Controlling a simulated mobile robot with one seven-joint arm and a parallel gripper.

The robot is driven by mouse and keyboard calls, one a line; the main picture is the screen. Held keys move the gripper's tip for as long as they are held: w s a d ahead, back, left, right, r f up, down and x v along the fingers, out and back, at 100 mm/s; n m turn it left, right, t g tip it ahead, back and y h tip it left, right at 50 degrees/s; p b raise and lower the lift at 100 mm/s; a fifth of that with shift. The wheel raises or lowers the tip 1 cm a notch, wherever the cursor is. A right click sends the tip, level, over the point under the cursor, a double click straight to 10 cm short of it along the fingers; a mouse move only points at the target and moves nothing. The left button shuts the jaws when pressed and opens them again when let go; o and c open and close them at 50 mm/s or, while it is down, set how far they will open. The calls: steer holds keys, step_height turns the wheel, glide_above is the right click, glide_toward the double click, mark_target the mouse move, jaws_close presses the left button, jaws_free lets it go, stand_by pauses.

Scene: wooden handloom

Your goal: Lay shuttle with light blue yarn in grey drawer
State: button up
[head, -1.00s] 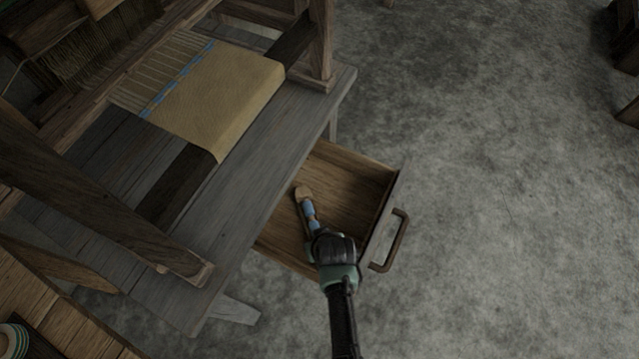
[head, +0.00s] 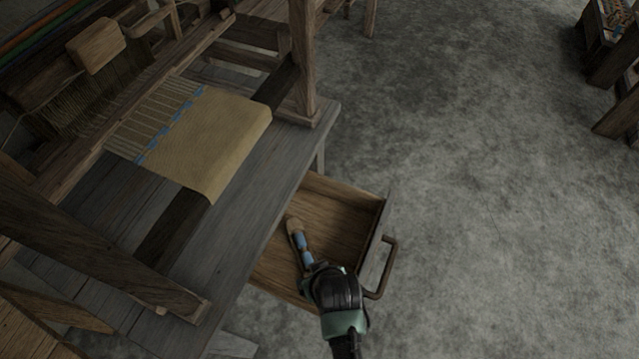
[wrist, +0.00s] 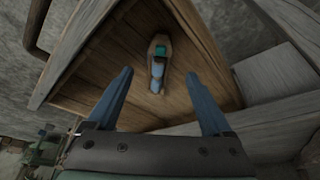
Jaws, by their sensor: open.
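The shuttle with light blue yarn (head: 300,242) lies in the open grey drawer (head: 375,262), on its wooden floor near the left side in the head view. In the wrist view the shuttle (wrist: 158,66) rests on the drawer floor beyond my fingertips, with a teal patch near its far end. My gripper (wrist: 160,92) is open, with its two blue fingers spread apart and nothing between them. In the head view my gripper (head: 318,268) is over the drawer's near side and hides the near end of the shuttle.
The drawer juts out from under the grey loom bench (head: 262,172), its handle (head: 384,268) facing right. Tan cloth (head: 215,150) with a blue dashed line lies over the bench. The floor to the right is clear, with wooden furniture (head: 615,60) at the far right.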

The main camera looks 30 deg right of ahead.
steer(key=shift+v, duration=1.65)
